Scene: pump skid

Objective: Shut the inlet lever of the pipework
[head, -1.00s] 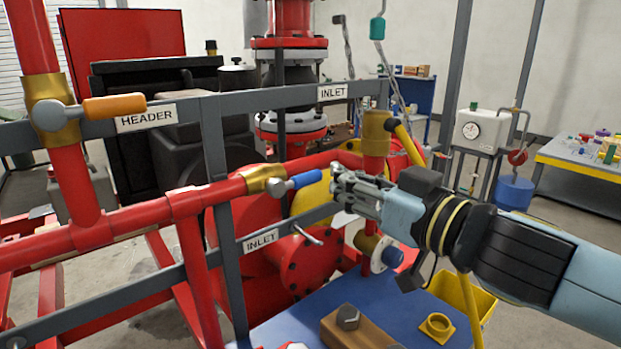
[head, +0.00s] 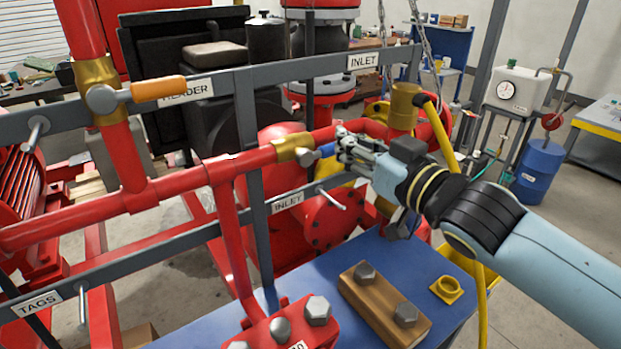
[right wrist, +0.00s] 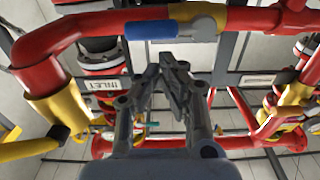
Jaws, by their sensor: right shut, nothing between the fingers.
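A lever with a blue handle (head: 327,150) sits on a brass valve (head: 292,150) in the red horizontal pipe, above a lower INLET label (head: 288,202). The handle runs roughly along the pipe, also in the right wrist view, where the blue handle (right wrist: 155,29) lies just beyond my fingertips. My right gripper (head: 345,143) is shut and empty at the handle's free end, overlapping it in the head view. In the right wrist view my right gripper (right wrist: 174,62) shows a small gap to the handle; contact cannot be told. My left gripper is not in view.
An orange-handled lever (head: 158,88) sits by the HEADER label. Grey rails (head: 120,111) cross the pipework. A blue bench (head: 225,318) holds a wooden block (head: 384,312) with bolts.

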